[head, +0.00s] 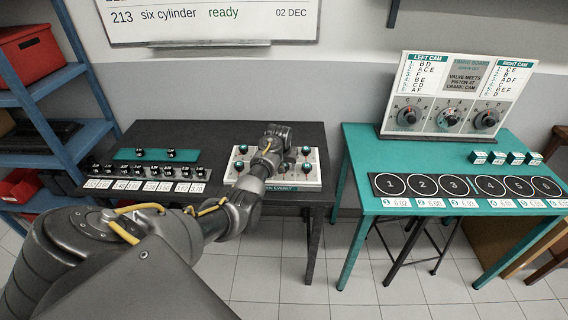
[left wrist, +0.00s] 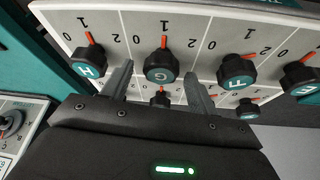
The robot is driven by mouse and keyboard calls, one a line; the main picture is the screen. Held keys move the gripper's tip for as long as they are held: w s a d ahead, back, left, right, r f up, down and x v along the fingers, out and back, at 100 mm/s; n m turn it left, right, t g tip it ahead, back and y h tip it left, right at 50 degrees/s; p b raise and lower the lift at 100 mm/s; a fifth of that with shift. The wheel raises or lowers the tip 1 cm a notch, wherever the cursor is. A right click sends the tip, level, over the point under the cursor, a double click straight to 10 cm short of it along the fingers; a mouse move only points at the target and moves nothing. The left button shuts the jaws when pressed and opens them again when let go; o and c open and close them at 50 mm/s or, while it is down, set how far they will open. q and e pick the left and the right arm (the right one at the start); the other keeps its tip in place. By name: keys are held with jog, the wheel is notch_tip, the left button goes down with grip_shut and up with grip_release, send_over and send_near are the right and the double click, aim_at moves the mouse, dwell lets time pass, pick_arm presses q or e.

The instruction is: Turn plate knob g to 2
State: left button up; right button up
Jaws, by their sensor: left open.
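Knob G (left wrist: 162,68) is a black knob with a teal lettered cap on a pale plate (left wrist: 120,20). It shows upside down in the left wrist view, and its red pointer is at 1, with 0 and 2 printed to either side. My left gripper (left wrist: 158,75) is open, one finger on each side of knob G in the picture, with gaps; I cannot tell how deep the fingers reach. In the head view my left gripper (head: 268,150) is over the middle of the plate (head: 283,182) and hides its middle knobs. My right gripper is not in view.
Knob H (left wrist: 88,62) and knob F (left wrist: 237,72) flank knob G closely. On the dark table (head: 200,137), a row of black parts (head: 150,172) stands left of the plate. A teal table (head: 400,160) with a timing board (head: 455,90) is at right.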

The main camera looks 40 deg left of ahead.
pick_arm(q)
jog(key=shift+c, duration=0.2)
jog(key=c, duration=0.9)
jog(key=shift+c, duration=0.2)
